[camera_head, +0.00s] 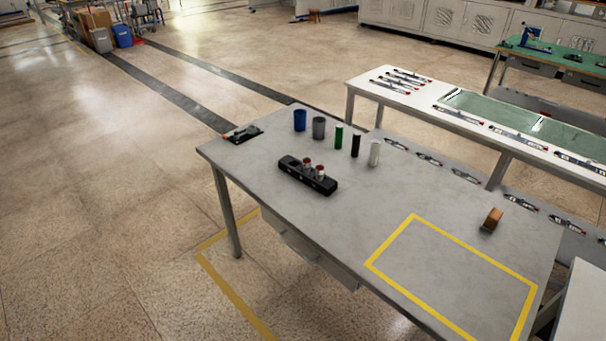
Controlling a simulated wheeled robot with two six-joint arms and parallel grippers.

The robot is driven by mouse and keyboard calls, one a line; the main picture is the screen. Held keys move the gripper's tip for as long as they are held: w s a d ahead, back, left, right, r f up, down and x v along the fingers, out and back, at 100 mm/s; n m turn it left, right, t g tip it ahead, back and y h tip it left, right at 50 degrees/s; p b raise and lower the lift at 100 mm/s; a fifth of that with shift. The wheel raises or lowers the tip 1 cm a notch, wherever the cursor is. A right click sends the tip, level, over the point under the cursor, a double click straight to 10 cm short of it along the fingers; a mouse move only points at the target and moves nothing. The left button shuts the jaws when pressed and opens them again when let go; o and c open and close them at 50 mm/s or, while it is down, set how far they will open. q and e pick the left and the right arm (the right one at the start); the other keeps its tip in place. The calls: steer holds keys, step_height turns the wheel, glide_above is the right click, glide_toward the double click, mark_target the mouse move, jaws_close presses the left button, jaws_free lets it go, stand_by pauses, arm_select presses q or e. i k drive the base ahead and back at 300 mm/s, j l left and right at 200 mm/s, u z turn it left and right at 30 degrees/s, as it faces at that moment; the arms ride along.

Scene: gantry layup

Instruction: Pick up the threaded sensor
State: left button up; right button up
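A black block (293,168) with holes along its top lies on the grey table, left of its middle. Two small silver cylinders with reddish parts, one at the back (307,163) and one at the front (320,172), stand upright in it. Either may be the threaded sensor; threads are too small to make out. A small dark device (243,133) with light and reddish parts lies at the table's left corner; I cannot tell what it is. Neither of my grippers is in view.
On the grey table (260,185) stand blue (300,120), grey (319,128), green (339,136), black (355,145) and white (374,153) cylinders. A brown roll (492,219) sits at right, near a yellow-taped rectangle (390,242) whose inside is clear. A white table (440,100) stands behind.

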mark_target(306, 162)
steer(key=i+j+z, duration=0.1)
steer(key=z, duration=0.7)
steer(key=i+j+z, duration=0.2)
steer(key=j+z, duration=0.25)
steer(key=j, duration=0.65)
steer(key=j+z, duration=0.5)
steer(key=j, duration=0.6)
